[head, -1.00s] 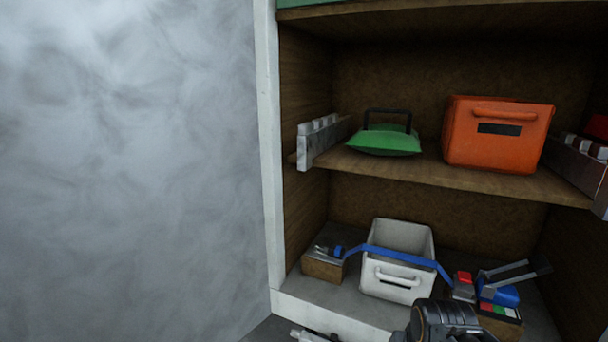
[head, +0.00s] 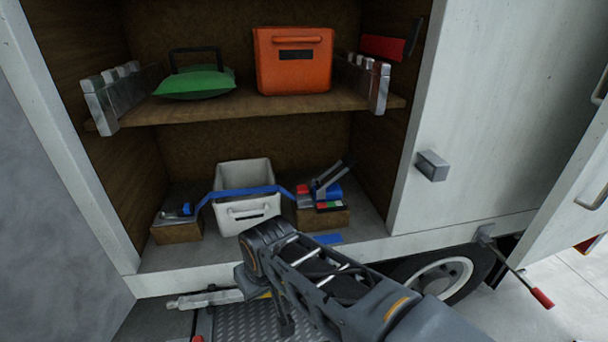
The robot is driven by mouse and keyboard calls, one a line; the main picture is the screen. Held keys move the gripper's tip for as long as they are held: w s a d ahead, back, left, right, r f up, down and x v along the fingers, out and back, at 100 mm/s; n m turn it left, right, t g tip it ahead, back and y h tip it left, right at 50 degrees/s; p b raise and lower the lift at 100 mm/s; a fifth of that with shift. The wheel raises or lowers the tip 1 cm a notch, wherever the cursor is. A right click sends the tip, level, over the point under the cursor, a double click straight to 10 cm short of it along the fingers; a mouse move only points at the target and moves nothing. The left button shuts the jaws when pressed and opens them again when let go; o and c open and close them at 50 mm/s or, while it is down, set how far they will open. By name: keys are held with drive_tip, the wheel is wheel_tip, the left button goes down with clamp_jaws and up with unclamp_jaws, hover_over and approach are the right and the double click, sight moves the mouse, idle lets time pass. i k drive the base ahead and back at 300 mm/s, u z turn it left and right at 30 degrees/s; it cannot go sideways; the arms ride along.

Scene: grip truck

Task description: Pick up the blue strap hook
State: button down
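A blue strap (head: 245,192) runs across the front of a white bin (head: 250,212) on the lower shelf. Its left end, with a small blue and grey metal piece that looks like the hook (head: 182,211), lies on a wooden block (head: 177,232). Its right end meets a blue ratchet with grey levers (head: 329,190) on another wooden block (head: 322,218). My arm reaches in from the lower right, in front of the compartment and below the shelf.
An orange bin (head: 292,72) and a green bag (head: 195,84) sit on the upper shelf (head: 240,106). The compartment's side walls and front sill (head: 200,278) bound the lower shelf. A truck wheel (head: 440,277) and a red-handled lever (head: 542,298) are at the right.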

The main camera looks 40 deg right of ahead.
sight(186, 210)
drive_tip(key=z, duration=0.7)
drive_tip(key=k, duration=0.2)
drive_tip(key=u, duration=1.3)
drive_tip(key=i, duration=1.1)
